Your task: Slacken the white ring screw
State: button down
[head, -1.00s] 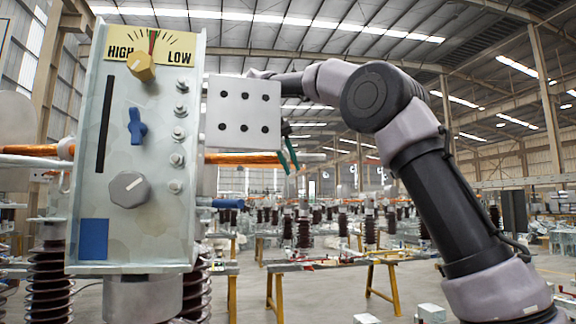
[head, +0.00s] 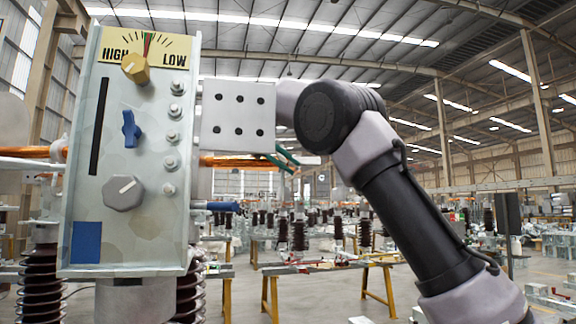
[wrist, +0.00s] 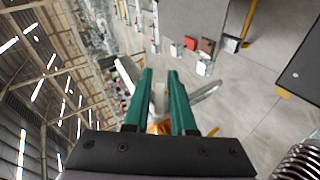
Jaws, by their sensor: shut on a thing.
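My gripper (wrist: 160,76) has two green fingers, closed on a small pale piece (wrist: 161,97) that I take to be the white ring screw. Only a strip of it shows between the fingers, and an orange part lies behind it close to the palm. In the head view my gripper (head: 286,159) is at the right end of the orange rod, just right of the perforated grey plate. That plate and my arm hide most of the grip, so the ring's shape and turn cannot be made out there.
The grey control box (head: 140,240) stands close at left, with a yellow knob (head: 135,68), blue handle (head: 131,129) and grey dial (head: 124,192). The perforated plate (head: 238,115) juts from it beside my wrist. A blue rod end (head: 222,206) sticks out below.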

dwell(0.3)
jog(key=c, duration=0.8)
grip_release()
